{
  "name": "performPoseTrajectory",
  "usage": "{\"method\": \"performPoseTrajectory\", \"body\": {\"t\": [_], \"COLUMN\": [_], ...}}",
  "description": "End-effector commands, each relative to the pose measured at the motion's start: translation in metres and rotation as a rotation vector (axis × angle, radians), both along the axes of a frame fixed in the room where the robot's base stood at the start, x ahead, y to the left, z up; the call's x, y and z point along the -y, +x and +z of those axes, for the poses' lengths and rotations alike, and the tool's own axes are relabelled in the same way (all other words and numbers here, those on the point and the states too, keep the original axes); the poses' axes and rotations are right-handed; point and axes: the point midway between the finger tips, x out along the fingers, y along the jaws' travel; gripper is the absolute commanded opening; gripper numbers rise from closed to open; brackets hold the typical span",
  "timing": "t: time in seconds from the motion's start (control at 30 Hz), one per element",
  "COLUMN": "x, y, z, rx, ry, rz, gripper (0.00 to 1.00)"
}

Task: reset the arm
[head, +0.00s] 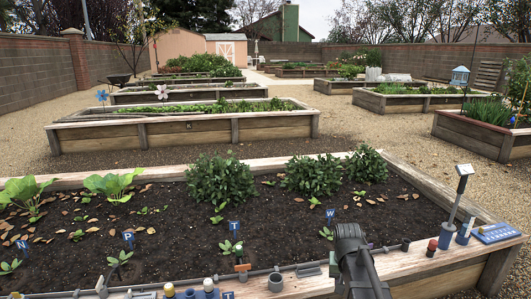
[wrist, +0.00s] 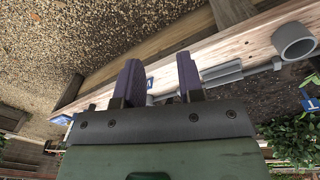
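My gripper (wrist: 159,76) shows in the wrist view with its two purple-dark fingers apart. Nothing is held between them; the wooden bed rim (wrist: 215,58) and a bit of blue show beyond the gap. In the head view a dark part of my arm (head: 355,262) stands over the front rim of the near raised bed (head: 435,262), right of the middle. The fingertips cannot be made out there.
A grey pipe (head: 180,284) runs along the near rim, with a grey cup (head: 276,281) and several small items. Blue markers (head: 234,226) stand among seedlings in the soil. A blue tray (head: 495,233) and a grey-handled tool (head: 457,200) are at the right corner. Gravel lies beyond.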

Motion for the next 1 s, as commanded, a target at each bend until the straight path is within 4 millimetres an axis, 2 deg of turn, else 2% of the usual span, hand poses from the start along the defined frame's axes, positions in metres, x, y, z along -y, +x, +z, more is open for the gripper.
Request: {"method": "performPoseTrajectory", "body": {"t": [0.03,0.1,0.23,0.27,0.3,0.47,0.57,0.8,0.9,1.0], "x": [-0.017,-0.037,-0.068,-0.077,-0.074,-0.073,-0.072,-0.072,-0.072,-0.072], "y": [-0.046,-0.089,-0.159,-0.155,-0.147,-0.145,-0.145,-0.144,-0.144,-0.144], "z": [0.0,-0.001,-0.001,0.011,0.041,0.106,0.157,0.302,0.341,0.358], "rx": [-0.009,-0.019,-0.024,-0.025,-0.024,-0.024,-0.024,-0.024,-0.024,-0.023], "ry": [0.025,0.059,0.095,0.093,0.092,0.091,0.091,0.09,0.089,0.089], "rz": [0.074,0.162,0.235,0.258,0.249,0.244,0.244,0.243,0.242,0.242], "gripper": [0.35,0.35,0.35,0.35,0.35,0.35,0.35,0.35,0.35,0.35]}}
